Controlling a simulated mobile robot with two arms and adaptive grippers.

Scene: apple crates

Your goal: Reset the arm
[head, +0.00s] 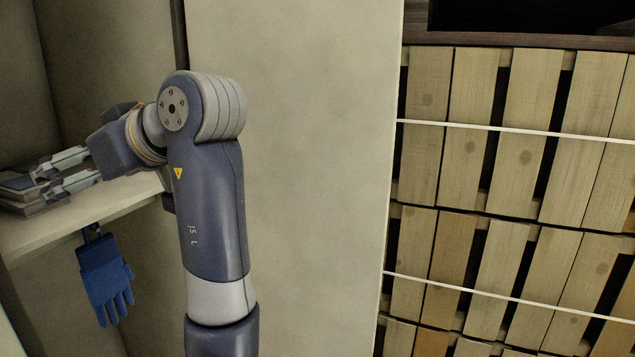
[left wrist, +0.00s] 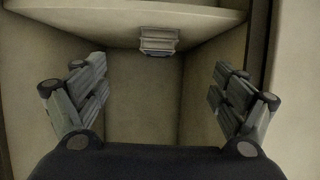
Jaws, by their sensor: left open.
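My left arm (head: 212,205) rises from the bottom of the head view and bends left at its top joint. The stack (left wrist: 158,42) shows there beyond the fingers, near the top middle. My right gripper is not in view.
The pale shelf (head: 90,215) is inside a cabinet-like recess. A blue glove (head: 104,275) hangs below it. A pale upright panel (head: 310,180) stands right of my arm. Stacked wooden slatted crates (head: 475,160), with white bands across them, fill the right side.

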